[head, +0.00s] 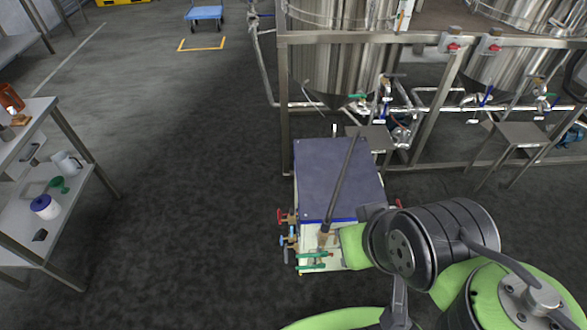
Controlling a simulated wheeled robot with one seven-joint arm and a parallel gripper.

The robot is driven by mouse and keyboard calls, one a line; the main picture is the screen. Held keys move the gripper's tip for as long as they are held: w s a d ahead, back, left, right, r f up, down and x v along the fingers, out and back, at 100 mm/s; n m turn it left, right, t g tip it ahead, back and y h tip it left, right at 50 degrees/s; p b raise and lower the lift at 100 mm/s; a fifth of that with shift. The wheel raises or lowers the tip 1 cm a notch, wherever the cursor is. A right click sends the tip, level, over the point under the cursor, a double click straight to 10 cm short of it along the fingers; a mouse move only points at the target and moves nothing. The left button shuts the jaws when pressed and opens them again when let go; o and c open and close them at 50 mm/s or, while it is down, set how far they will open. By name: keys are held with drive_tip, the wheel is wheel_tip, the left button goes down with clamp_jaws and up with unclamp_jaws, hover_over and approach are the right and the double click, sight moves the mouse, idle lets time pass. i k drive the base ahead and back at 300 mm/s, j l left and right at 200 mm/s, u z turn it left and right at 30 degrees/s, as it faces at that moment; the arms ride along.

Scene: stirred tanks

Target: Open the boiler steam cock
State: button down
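The boiler (338,165) is a pale box with a flat blue-purple top, standing on the dark floor in front of the tanks. Small cocks show at its near left side: one with a red handle (282,216), one with a blue handle (290,238) and one with a green handle (315,255). I cannot tell which of them is the steam cock. My arm reaches in from the lower right to the boiler's near side. My gripper is close to the green-handled cock, but its fingers are too small and too covered to make out, and contact cannot be judged.
A dark rod (343,178) slants across the boiler top. Steel tanks (335,45) stand behind on a metal frame (284,120) with pipes. Floor between rack and boiler is clear.

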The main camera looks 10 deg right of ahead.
sight(309, 256)
drive_tip(key=i+j+z, duration=0.55)
drive_tip(key=j+z, duration=0.25)
drive_tip(key=i+j, duration=0.05)
drive_tip(key=j, duration=0.1)
